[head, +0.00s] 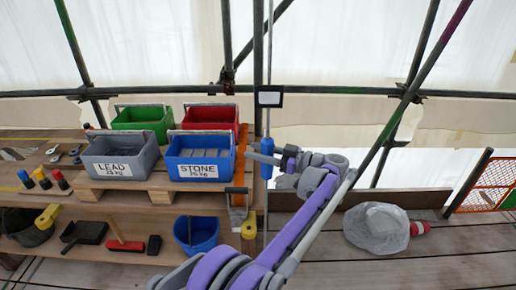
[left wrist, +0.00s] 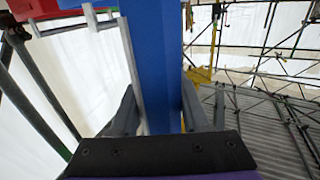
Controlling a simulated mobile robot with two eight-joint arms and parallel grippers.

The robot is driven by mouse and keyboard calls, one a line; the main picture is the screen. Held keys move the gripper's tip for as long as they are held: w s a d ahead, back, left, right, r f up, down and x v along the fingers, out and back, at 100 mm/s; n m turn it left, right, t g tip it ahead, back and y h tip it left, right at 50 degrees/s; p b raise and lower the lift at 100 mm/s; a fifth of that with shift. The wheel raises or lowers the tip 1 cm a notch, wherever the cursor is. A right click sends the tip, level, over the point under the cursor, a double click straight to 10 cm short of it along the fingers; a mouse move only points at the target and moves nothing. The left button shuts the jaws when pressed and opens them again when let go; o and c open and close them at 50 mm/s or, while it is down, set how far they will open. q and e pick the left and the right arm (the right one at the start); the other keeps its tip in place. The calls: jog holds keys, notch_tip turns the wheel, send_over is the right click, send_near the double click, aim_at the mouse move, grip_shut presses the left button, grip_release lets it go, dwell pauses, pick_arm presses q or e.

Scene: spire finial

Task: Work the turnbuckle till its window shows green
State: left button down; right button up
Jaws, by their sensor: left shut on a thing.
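The turnbuckle (head: 267,146) is a blue body on a thin vertical rod (head: 269,60), near the middle of the head view. My left gripper (head: 268,158) reaches it from the right and is shut on it. In the left wrist view the blue turnbuckle (left wrist: 160,60) stands large between the two dark fingers of my left gripper (left wrist: 160,108), with a grey bar along its left side. I cannot make out a window or any green on the turnbuckle. My right gripper is not in view.
A wooden bench left holds grey LEAD (head: 120,155), blue STONE (head: 200,157), green (head: 143,118) and red (head: 210,116) crates. A black-framed pale panel (head: 269,97) hangs above the turnbuckle. Scaffold poles (head: 420,60) cross behind. A clear bag (head: 376,228) lies on the planks right.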

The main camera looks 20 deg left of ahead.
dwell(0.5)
pick_arm(q)
jog(key=shift+c, duration=1.9)
grip_release()
jog(key=shift+d, duration=0.1)
jog(key=s+d, duration=0.1)
jog(key=d, duration=0.9)
jog(key=shift+d, duration=0.3)
